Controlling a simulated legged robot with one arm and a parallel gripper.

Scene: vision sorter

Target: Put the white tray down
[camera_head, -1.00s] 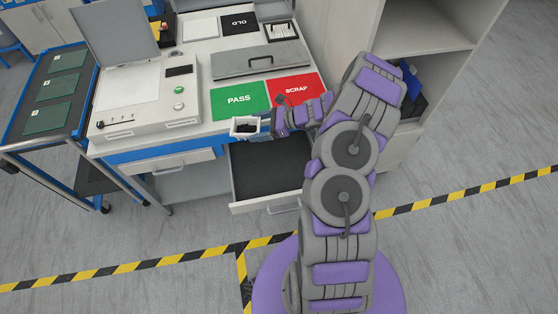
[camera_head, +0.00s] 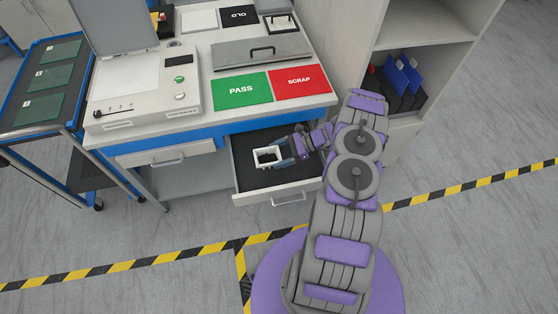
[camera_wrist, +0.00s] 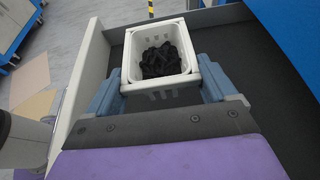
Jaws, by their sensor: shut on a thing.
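The white tray (camera_head: 258,152) is a small slotted bin with dark contents, best seen in the wrist view (camera_wrist: 157,87). My gripper (camera_head: 283,154) is shut on it, with one blue-grey finger on each side in the wrist view (camera_wrist: 160,80). The tray is upright, over the open drawer (camera_head: 240,182) with a dark floor. I cannot tell whether the tray's base touches the drawer floor.
Above the drawer, the bench carries a green PASS mat (camera_head: 240,90), a red SCRAP mat (camera_head: 300,83) and a grey handled lid (camera_head: 262,53). A machine (camera_head: 140,90) stands at the left. The drawer floor around the tray looks clear.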

